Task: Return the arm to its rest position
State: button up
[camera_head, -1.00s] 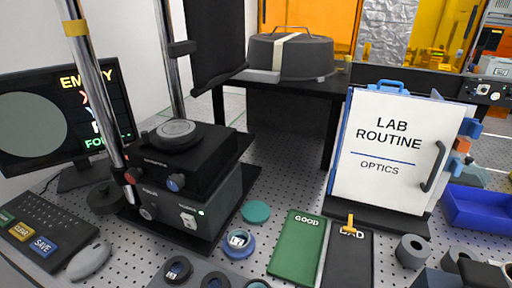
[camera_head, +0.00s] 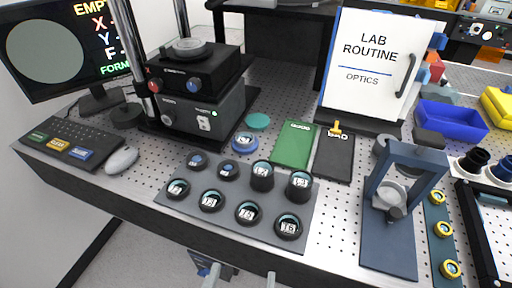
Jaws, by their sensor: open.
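Two grey fingertips of my gripper (camera_head: 240,281) show at the bottom edge of the head view, in front of the bench's front edge. They stand well apart with nothing seen between them, so my gripper is open and empty. The rest of my arm is mostly out of view or hidden below the picture. The fingertips are clear of the grey tray (camera_head: 174,201) with several dark round holders on the bench above them.
The interferometer (camera_head: 200,100) stands at back left, with the monitor (camera_head: 50,55), keyboard (camera_head: 70,136) and mouse (camera_head: 122,159). A green GOOD plate (camera_head: 293,146) and black BAD plate (camera_head: 334,157) lie mid-bench. A blue-grey frame stand (camera_head: 390,240) is at right.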

jog(key=a+r+n+y, duration=0.1)
jog(key=a+n+y, duration=0.8)
jog(key=s+d+f+m+h, duration=0.2)
jog(key=s+d, duration=0.2)
jog(key=d, duration=0.6)
jog(key=s+d+f+m+h, duration=0.2)
jog(key=s+d, duration=0.3)
jog(key=d, duration=0.6)
jog(key=s+d+f+m+t+h, duration=0.1)
jog(key=s+d, duration=0.4)
jog(key=d, duration=0.5)
notch_tip(320, 180, down, 2)
jog(key=shift+d+f+m+h, duration=0.2)
jog(key=shift+f+m+h, duration=0.05)
jog(key=shift+m+h, duration=0.75)
jog(key=shift+s, duration=0.1)
